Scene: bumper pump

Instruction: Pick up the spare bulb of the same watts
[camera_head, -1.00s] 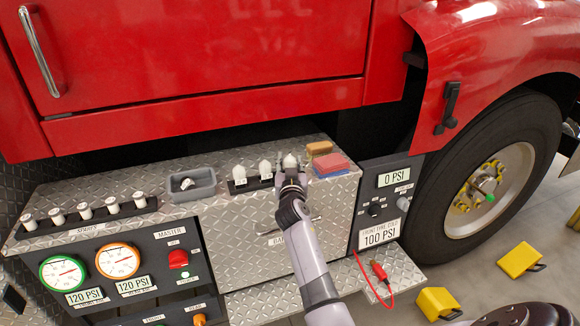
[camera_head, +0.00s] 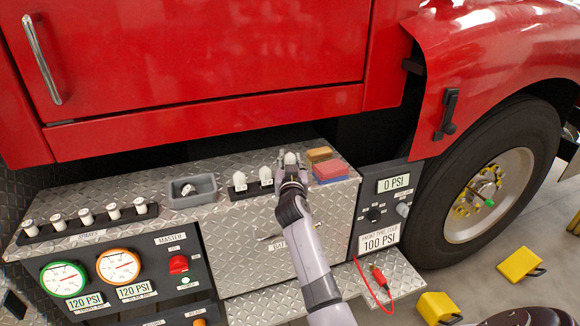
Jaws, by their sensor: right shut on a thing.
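Several white bulbs (camera_head: 113,211) stand in a row in a dark rack (camera_head: 65,231) at the left of the diamond-plate ledge, above a label that seems to read "SPARES". Two more white bulbs stand in a second dark rack (camera_head: 252,188) near the middle, one at its left (camera_head: 239,181) and one beside it (camera_head: 265,175). My right gripper (camera_head: 291,164) is shut on another white bulb (camera_head: 290,158) at this rack's right end. Its fingers hide the bulb's base. Watt markings are too small to read.
A grey tray (camera_head: 205,190) with a small pale item stands between the racks. A tan block (camera_head: 318,154) and a red-and-blue block (camera_head: 330,171) lie just right of my gripper. The red truck body (camera_head: 220,125) rises close behind the ledge.

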